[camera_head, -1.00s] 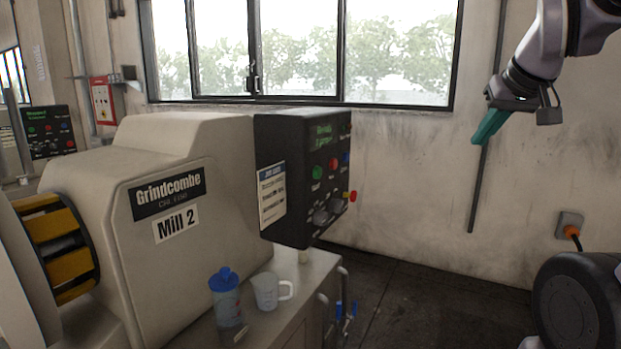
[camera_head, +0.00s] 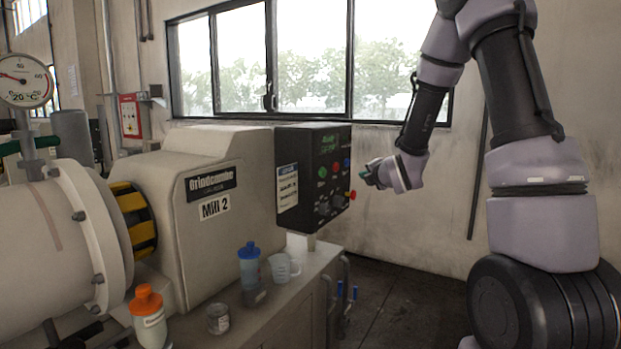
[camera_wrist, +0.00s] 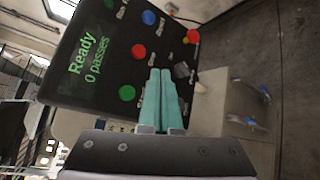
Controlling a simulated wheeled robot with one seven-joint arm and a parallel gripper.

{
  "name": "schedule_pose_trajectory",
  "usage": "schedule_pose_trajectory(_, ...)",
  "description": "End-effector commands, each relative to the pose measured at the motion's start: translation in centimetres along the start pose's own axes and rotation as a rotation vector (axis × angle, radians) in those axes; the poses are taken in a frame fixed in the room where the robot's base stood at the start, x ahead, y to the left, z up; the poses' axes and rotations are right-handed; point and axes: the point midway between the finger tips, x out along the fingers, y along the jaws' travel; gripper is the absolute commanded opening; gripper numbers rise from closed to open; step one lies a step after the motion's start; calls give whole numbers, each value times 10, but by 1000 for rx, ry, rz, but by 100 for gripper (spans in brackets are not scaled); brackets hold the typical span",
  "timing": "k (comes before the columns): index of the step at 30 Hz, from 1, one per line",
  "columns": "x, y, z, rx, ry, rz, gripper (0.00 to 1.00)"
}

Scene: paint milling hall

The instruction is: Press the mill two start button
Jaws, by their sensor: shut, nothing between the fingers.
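The mill two control box (camera_head: 318,180) is a black panel on the beige machine labelled Mill 2 (camera_head: 214,207). It carries a green button (camera_head: 322,172), a red button (camera_head: 335,166) and a blue button (camera_head: 347,163). In the wrist view its screen (camera_wrist: 82,56) reads "Ready 0 passes", and the green button (camera_wrist: 127,93), red button (camera_wrist: 138,51) and blue button (camera_wrist: 149,17) show. My gripper (camera_head: 371,176) is shut and empty, to the right of the panel. Its teal fingers (camera_wrist: 160,72) point towards the panel; contact cannot be made out. Small button labels are unreadable.
A red and yellow knob (camera_head: 352,195) sticks out low on the box's right side. A blue-lidded bottle (camera_head: 249,267), a clear jug (camera_head: 284,268) and an orange-capped bottle (camera_head: 149,318) stand on the ledge below. Blue-handled valves (camera_head: 347,291) sit right of the cabinet.

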Motion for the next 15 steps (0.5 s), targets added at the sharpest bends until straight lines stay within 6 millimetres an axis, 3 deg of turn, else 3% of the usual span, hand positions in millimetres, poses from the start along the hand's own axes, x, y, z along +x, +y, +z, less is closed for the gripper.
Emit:
schedule_pose_trajectory(5,8,-5,-7,-92,3,32,0)
schedule_pose_trajectory(15,8,-4,-7,-98,3,35,0)
